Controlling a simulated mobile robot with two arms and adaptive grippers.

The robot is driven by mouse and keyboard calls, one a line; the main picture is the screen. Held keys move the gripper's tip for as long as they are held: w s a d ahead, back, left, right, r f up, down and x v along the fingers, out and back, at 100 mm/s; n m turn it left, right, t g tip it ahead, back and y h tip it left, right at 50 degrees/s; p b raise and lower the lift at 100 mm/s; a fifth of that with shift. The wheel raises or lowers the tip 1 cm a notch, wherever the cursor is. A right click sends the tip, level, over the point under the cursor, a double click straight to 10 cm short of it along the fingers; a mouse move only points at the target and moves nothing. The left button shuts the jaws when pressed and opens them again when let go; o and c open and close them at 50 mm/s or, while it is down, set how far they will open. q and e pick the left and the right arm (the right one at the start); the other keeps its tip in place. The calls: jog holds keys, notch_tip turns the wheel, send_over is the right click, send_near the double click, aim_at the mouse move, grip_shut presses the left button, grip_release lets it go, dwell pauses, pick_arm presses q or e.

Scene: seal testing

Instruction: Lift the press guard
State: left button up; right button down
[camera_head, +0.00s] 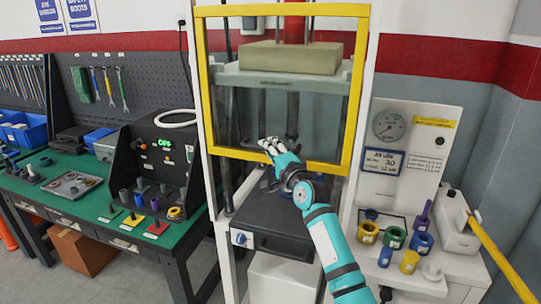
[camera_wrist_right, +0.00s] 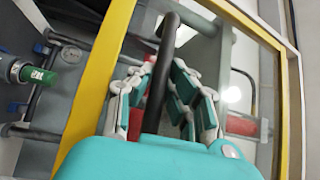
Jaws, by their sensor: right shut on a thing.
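The press guard (camera_head: 356,95) is a yellow frame around a clear panel on the front of the white press. Its lower bar crosses just behind my right gripper (camera_head: 277,148). In the right wrist view, the yellow frame (camera_wrist_right: 102,75) runs up the left side, and a dark bar handle (camera_wrist_right: 160,85) passes between the fingers of my right gripper (camera_wrist_right: 162,78). The fingers are closed around that handle. The handle is hidden behind the hand in the head view. My left gripper is not in view.
Behind the panel is a press plate with a tan block (camera_head: 290,57). Below the guard is a dark drawer-like base (camera_head: 270,222). A green workbench (camera_head: 60,205) with tools is left. A gauge panel (camera_head: 405,150) and coloured rings stand right, beside a yellow bar (camera_head: 500,262).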

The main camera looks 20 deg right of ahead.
jog(key=shift+r, duration=0.1)
jog(key=c, duration=1.3)
grip_release()
jog(key=v, duration=1.2)
jog(key=shift+s, duration=0.1)
